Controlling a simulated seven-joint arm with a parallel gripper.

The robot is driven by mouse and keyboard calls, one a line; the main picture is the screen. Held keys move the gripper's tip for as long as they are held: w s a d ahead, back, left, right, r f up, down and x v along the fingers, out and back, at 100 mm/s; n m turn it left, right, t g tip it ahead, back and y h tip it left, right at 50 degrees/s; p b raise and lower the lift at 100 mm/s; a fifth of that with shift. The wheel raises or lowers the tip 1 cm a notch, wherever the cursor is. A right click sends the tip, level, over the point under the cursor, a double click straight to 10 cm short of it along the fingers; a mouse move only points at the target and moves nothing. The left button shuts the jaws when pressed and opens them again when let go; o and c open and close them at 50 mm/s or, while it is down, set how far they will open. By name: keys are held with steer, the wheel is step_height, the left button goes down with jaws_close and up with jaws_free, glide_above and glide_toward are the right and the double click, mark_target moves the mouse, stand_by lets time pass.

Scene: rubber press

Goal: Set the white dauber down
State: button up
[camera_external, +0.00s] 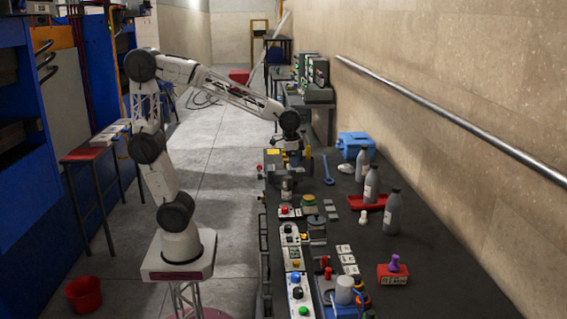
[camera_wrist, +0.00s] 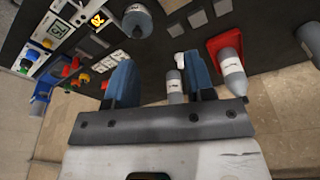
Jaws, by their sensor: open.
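The white dauber (camera_external: 363,217) appears as a small white piece on the dark bench top, left of the nearest grey bottle. A small white piece that looks like it also shows in the wrist view (camera_wrist: 179,59), beyond the gap between my fingers. My gripper (camera_external: 291,155) is over the far left part of the bench, well away from the dauber. In the wrist view my gripper's blue fingers (camera_wrist: 161,82) stand wide apart with nothing held between them. The fingertips are too small to make out in the external view.
Grey bottles (camera_external: 393,213) stand by a red tray (camera_external: 377,203) on the right. A blue box (camera_external: 352,140) is behind them. A purple-handled stamp (camera_external: 394,264) sits on a red box (camera_external: 391,276) nearer. Control panels (camera_external: 294,258) line the left edge. The right middle of the bench is clear.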

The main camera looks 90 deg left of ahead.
steer(key=s+a+f+n, duration=0.1)
steer(key=s+f+n, duration=0.1)
steer(key=s, duration=1)
steer(key=s+a+f+n, duration=0.2)
steer(key=s, duration=1.1)
steer(key=shift+a+t+y, duration=0.25)
steer(key=shift+t+y, duration=0.05)
steer(key=shift+s, duration=0.1)
